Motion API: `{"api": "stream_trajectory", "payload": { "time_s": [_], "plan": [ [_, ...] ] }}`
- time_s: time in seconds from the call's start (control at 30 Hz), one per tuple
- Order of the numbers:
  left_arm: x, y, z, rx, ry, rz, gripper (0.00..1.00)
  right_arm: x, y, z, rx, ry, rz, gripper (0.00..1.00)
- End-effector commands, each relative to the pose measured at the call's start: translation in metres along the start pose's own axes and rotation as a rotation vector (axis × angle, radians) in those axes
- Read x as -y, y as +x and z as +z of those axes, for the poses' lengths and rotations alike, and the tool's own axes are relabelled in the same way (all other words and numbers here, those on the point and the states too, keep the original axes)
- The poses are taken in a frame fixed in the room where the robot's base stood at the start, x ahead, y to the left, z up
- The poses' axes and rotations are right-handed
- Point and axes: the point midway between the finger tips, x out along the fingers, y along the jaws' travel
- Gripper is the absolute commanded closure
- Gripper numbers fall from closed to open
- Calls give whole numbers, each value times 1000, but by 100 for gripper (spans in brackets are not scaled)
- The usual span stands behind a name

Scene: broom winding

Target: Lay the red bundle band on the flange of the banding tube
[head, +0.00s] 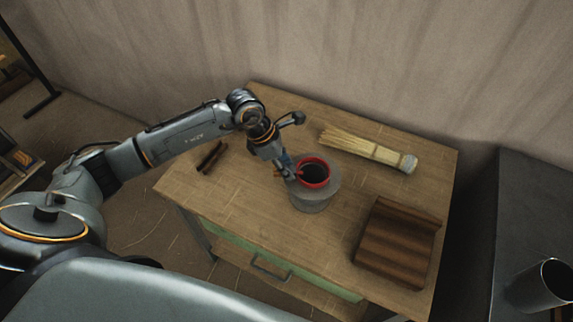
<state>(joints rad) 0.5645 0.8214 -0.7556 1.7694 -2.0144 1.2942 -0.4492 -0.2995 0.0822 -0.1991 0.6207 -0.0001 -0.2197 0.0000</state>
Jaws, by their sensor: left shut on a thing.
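The red bundle band (325,163) is a red ring at the top of the grey banding tube (312,201), around its dark round opening. The tube stands upright on the wooden table. My left gripper (287,173) is at the left side of the ring, its fingers pointing down and shut on the red band. Whether the band rests fully on the flange or is held just above it, I cannot tell. My right gripper is not in view.
A straw broom bundle (367,151) lies behind the tube. A ridged brown wooden block (398,243) stands at the right of the table (240,205). Small dark sticks (211,157) lie at the left. A dark cabinet with a metal cup (541,287) is at the far right.

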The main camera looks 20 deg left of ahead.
Motion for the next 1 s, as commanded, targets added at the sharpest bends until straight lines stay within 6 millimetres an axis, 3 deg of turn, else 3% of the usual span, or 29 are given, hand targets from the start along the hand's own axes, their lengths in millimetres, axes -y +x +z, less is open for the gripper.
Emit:
{"api": "stream_trajectory", "payload": {
  "time_s": [0.43, 0.47, 0.57, 0.87, 1.0],
  "plan": [
    [0, -1, 0, 0, 0, 0, 100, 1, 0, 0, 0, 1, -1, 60],
    [0, -1, 0, 0, 0, 0, 65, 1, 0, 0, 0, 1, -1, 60],
    [0, -1, 0, 0, 0, 0, 44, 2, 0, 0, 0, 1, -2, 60],
    [0, -1, 0, -1, 0, 0, 44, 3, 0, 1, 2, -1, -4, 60],
    [-1, -11, 0, 0, 1, 2, 44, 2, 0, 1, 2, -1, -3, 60]
  ]
}}
